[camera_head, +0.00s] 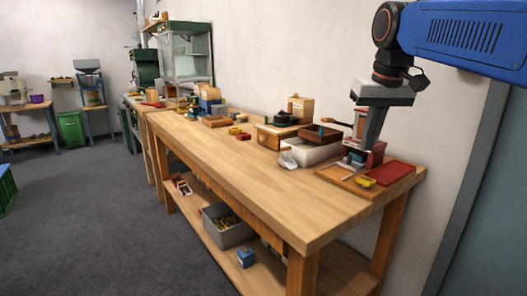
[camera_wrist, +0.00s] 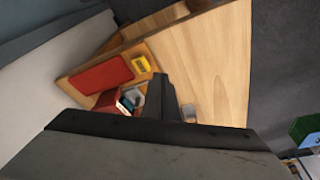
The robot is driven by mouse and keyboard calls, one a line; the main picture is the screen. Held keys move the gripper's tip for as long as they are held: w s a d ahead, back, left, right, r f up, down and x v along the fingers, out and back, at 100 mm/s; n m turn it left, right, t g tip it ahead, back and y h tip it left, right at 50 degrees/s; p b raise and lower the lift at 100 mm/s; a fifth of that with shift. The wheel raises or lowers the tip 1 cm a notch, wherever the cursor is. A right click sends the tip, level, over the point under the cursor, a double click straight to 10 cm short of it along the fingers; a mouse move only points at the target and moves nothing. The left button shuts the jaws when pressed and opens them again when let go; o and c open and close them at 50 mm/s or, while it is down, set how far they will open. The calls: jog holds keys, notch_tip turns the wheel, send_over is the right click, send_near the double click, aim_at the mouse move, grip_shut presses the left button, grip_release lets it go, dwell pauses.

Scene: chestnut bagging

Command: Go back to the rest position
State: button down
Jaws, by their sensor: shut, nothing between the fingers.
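My gripper (camera_head: 371,142) points down at the right end of the long wooden workbench (camera_head: 240,175). Its fingers are closed together with nothing held, and they also show in the wrist view (camera_wrist: 160,84). In the head view they overlap a small red box (camera_head: 377,155) at the back of a wooden tray (camera_head: 331,173). I cannot tell how far above it the tips are. The tray also holds a flat red pad (camera_head: 389,172) and a small yellow item (camera_head: 364,182). A crumpled pale clear item (camera_head: 288,160), perhaps a bag, lies left of the tray.
A white bin (camera_head: 308,155) and a wooden box (camera_head: 271,138) stand left of my gripper. Small items lie farther along the bench. A grey crate (camera_head: 226,232) is on the lower shelf. The bench's front middle and the grey floor (camera_head: 105,220) are clear. A wall stands close behind.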

jog(key=s+d+f, duration=0.2)
jog(key=s+f, duration=0.9)
jog(key=f, duration=0.3)
jog(key=s+d+f+t, duration=0.1)
jog(key=s+f, duration=1)
jog(key=f, duration=0.3)
jog(key=shift+s+d+f+m+t, duration=0.25)
jog(key=shift+d+f+m+t, duration=0.05)
jog(key=shift+d+f+m, duration=0.1)
